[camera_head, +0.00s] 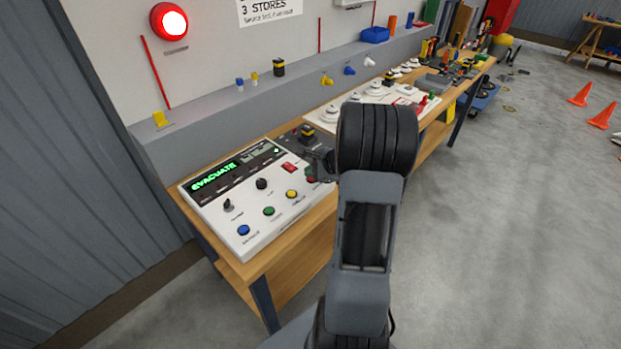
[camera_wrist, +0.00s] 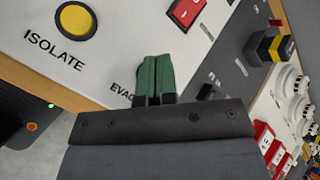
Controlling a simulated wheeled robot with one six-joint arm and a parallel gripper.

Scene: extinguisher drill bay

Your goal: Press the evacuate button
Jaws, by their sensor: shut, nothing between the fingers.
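The white control panel (camera_head: 228,222) lies on the bench, and its display (camera_head: 217,177) reads EVACUATE in green. A sliver of a red button (camera_head: 311,179) shows at the panel's right, mostly hidden by my gripper (camera_head: 314,166). In the wrist view, my gripper (camera_wrist: 153,78) is shut and empty, its green fingertips together over the panel. The printed label "EVAC" (camera_wrist: 121,92) runs under the fingers, and the button by it is hidden behind them. I cannot tell whether the fingertips touch it.
A yellow ISOLATE button (camera_wrist: 76,20) is beside the label. Green (camera_head: 269,211) and blue (camera_head: 243,230) buttons, black knobs (camera_head: 261,184) and a red switch (camera_wrist: 187,11) share the panel. A round red wall lamp (camera_head: 170,22) is lit. Orange cones (camera_head: 580,95) stand on the floor.

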